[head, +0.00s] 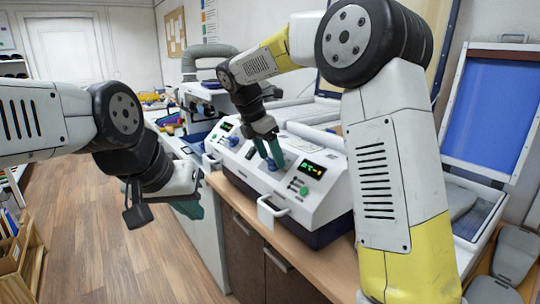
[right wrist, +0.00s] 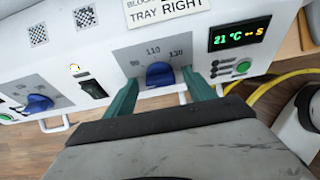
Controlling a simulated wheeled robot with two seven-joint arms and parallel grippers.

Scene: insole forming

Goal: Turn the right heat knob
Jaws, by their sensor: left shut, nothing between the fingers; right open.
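The right heat knob (right wrist: 160,74) is blue and sits on a grey dial plate of the white machine (right wrist: 235,75), under the printed numbers. My right gripper (head: 267,157) is open, its teal fingers reaching down to the front panel. In the right wrist view the fingers stand on either side of the right knob, with small gaps; whether they touch it is hard to tell. My left gripper (head: 193,208) is shut and empty, away from the machine over the floor. The right display (right wrist: 240,34) reads 21 °C in green, with orange signs.
The left blue knob (right wrist: 38,103) and a black switch (right wrist: 93,88) share the panel. A green button (right wrist: 243,67) is under the right display. White handles (head: 271,209) stick out in front. A blue-lined open press (head: 492,120) stands at right.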

